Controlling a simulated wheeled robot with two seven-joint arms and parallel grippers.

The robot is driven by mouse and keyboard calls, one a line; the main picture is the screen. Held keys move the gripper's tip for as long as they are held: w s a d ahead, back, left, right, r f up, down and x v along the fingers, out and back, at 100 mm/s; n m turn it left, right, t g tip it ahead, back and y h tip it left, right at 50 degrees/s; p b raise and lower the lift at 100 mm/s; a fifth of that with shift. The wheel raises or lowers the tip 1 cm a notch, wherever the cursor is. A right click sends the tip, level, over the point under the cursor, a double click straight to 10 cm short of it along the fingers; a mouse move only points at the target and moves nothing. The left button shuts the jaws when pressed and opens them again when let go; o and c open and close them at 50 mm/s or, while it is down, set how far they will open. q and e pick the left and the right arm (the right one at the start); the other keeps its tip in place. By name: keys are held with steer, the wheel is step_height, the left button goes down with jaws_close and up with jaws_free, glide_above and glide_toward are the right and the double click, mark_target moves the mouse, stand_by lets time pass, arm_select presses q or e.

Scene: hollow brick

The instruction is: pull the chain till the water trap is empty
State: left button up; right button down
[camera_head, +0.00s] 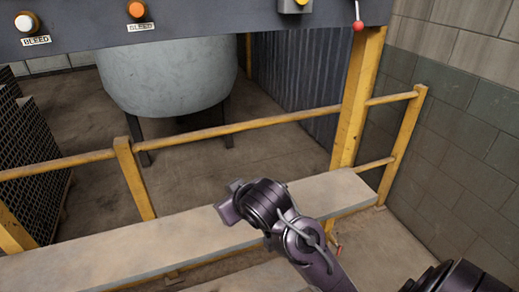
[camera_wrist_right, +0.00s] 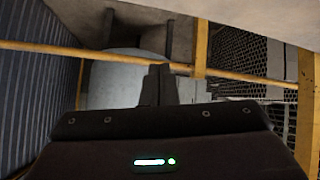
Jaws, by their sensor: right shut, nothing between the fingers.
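A red ball (camera_head: 359,26) hangs on a short thin pale link, a chain or a rod, at the right end of the dark panel (camera_head: 200,28). I cannot tell which it is. My right gripper (camera_head: 230,203) is over the grey ledge, below and left of the red ball and well apart from it. Its fingers (camera_wrist_right: 158,84) are closed together with nothing between them in the right wrist view. I cannot identify the water trap. A small red piece (camera_head: 338,249) shows behind my right arm, low down. My left gripper is out of view.
A yellow railing (camera_head: 240,129) crosses behind the grey ledge (camera_head: 110,244), with a thick yellow post (camera_head: 356,98) at right. A large grey tank (camera_head: 168,75) stands beyond it. The panel carries orange (camera_head: 136,9) and white (camera_head: 25,22) buttons. A block wall (camera_head: 470,120) closes the right side.

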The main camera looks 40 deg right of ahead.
steer(key=w+d+r+m+t+h, duration=0.1)
steer(key=w+r+t, duration=0.1)
steer(key=r, duration=0.7)
steer(key=w+d+r+t, duration=0.1)
steer(key=d+r+t, duration=0.15)
steer(key=r, duration=0.75)
steer(key=w+d+r+m+t+h, duration=0.1)
steer(key=w+r+t, duration=0.15)
steer(key=r, duration=0.65)
steer(key=s+d+r+t+h, duration=0.1)
steer(key=s+r+t, duration=0.1)
steer(key=r, duration=0.6)
steer(key=s+d+r+m+t+h, duration=0.1)
steer(key=s+r+t, duration=0.1)
steer(key=s+r, duration=0.3)
steer(key=s+d+r+m+t, duration=0.1)
steer(key=s+r+t, duration=0.1)
steer(key=r, duration=0.8)
steer(key=shift+s+d+r+h, duration=0.3)
steer(key=shift+s+r+h, duration=0.1)
steer(key=shift+s, duration=0.35)
steer(key=shift+w, duration=0.1)
steer(key=r+p+x, duration=0.1)
steer(key=p+x, duration=0.5)
steer(key=x, duration=0.4)
steer(key=shift+w+f, duration=0.1)
steer(key=shift+f, duration=1.05)
steer(key=shift+w+f, duration=0.15)
steer(key=shift+f, duration=1.05)
